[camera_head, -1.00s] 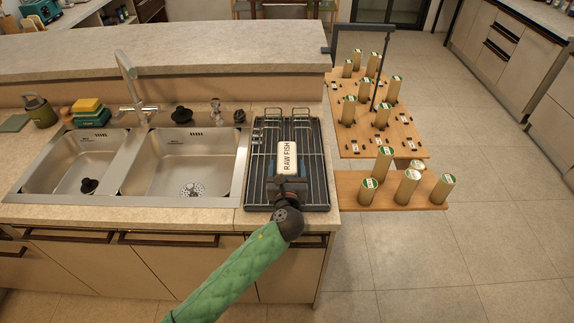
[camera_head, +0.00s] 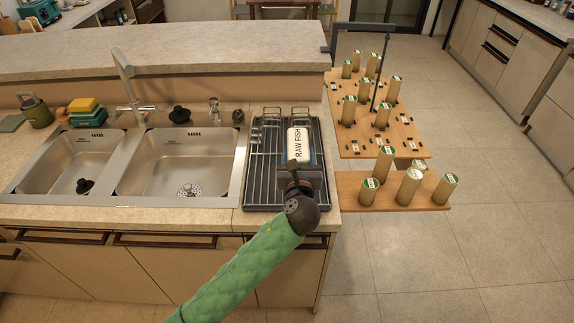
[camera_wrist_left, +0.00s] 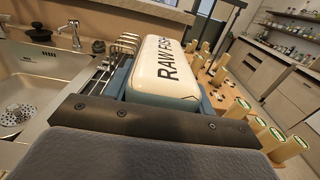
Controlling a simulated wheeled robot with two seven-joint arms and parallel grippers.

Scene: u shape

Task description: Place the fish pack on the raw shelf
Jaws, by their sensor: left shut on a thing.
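The fish pack (camera_head: 298,143) is a white pack with rounded edges, marked RAW FISH. It also shows large in the left wrist view (camera_wrist_left: 167,72). My left gripper (camera_head: 302,160) is shut on it, above the right part of the dark wire rack (camera_head: 263,165) on the counter. In the left wrist view a blue-grey surface shows around the pack's lower edge. I cannot tell how high the pack is above the rack. I see no shelf labelled raw. My right gripper is in neither view.
A double sink (camera_head: 180,160) with a tall tap is left of the rack. On the right, a wooden cart (camera_head: 375,137) carries several upright tan cylinders. The floor (camera_head: 500,230) to the right is clear.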

